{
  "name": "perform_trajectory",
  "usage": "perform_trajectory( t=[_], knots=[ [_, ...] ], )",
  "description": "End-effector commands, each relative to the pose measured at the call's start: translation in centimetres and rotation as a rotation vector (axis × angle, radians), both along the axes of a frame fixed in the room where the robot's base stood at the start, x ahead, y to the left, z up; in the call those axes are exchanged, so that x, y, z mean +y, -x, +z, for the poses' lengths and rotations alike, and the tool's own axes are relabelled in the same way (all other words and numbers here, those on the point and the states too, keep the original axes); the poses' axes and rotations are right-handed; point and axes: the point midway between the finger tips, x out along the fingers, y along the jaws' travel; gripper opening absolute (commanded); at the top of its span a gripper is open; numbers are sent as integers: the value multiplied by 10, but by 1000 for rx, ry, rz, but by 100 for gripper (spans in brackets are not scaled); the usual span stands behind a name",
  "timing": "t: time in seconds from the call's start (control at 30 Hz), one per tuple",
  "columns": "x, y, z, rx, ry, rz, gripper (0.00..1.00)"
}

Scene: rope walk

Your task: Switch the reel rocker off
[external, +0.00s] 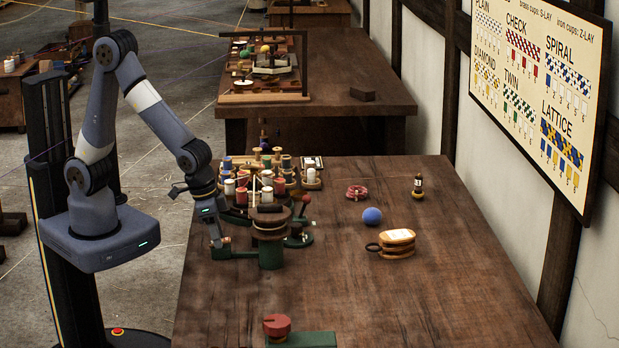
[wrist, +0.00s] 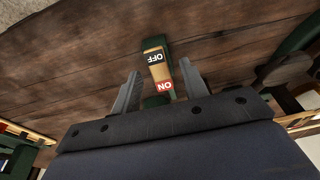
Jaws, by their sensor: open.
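The reel rocker (wrist: 156,68) shows in the wrist view as a small brass-coloured switch on a green mount. Its far end has a black OFF label and its near end a red ON label. I cannot tell which end is pressed down. My gripper (wrist: 160,70) is open, with one finger on each side of the rocker and nothing held. In the external view my gripper (external: 218,240) points down at the left end of a green arm on the reel stand (external: 271,256). The rocker is too small or hidden to make out there.
Several coloured spools (external: 242,179) stand on a rack behind the reel stand. A red knob (external: 277,326) on a green base is at the front. The table's right front is clear.

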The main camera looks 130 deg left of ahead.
Motion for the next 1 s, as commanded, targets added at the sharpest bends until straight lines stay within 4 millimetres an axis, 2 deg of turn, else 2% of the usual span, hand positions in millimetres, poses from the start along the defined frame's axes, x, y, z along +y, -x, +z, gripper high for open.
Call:
perform_trajectory(
  t=[0.23, 0.7, 0.8, 1.0],
  knots=[
    [-1, 1, 8, -2, -1, 0, 42],
    [-13, 13, 86, -5, -1, -2, 42],
    [-15, 15, 97, -4, -1, 0, 42],
    [-17, 17, 106, -1, 1, 0, 42]
  ],
)
